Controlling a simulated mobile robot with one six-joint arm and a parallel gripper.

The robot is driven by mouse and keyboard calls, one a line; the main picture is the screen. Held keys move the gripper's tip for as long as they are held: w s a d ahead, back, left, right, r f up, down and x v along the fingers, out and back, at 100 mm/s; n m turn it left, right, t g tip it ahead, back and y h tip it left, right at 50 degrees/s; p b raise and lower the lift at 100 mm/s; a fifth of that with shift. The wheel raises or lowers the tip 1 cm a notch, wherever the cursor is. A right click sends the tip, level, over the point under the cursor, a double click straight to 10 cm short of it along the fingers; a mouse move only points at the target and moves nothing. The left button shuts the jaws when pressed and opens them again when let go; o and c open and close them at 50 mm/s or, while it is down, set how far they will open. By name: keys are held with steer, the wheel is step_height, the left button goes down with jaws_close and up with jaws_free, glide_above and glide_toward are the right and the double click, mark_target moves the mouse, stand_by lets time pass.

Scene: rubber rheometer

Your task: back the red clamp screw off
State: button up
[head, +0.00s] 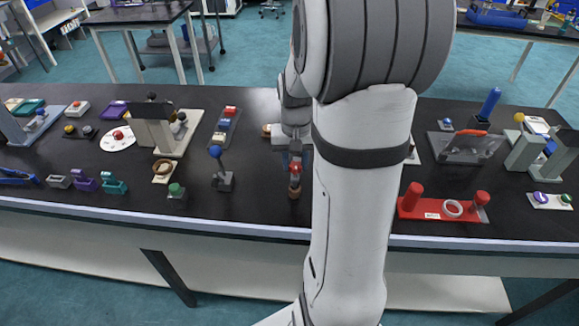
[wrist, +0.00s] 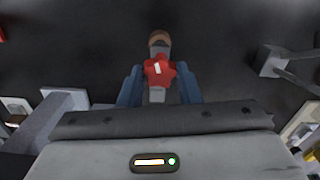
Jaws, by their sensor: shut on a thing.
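The red clamp screw (wrist: 159,71) is a small red knob with a white mark on its face. It tops a small grey and brown fixture (head: 294,187) near the front of the black bench. My gripper (wrist: 160,86) comes down over it, with a blue finger on each side of the red knob, and is shut on it. In the head view the red knob (head: 295,168) shows just below my gripper (head: 293,158). My arm hides the bench to the right of the fixture.
A blue-knobbed lever on a dark base (head: 222,180) stands just left. A red tray with red posts and a ring (head: 440,208) lies to the right beyond my arm. The black bench (head: 260,195) is bare directly around the fixture.

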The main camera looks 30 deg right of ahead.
steer(key=shift+n, duration=1.4)
steer(key=shift+n, duration=0.5)
steer(key=n, duration=0.3)
steer(key=shift+a+n, duration=0.1)
steer(key=shift+n, duration=0.2)
steer(key=shift+n, duration=0.6)
steer(key=n, duration=0.3)
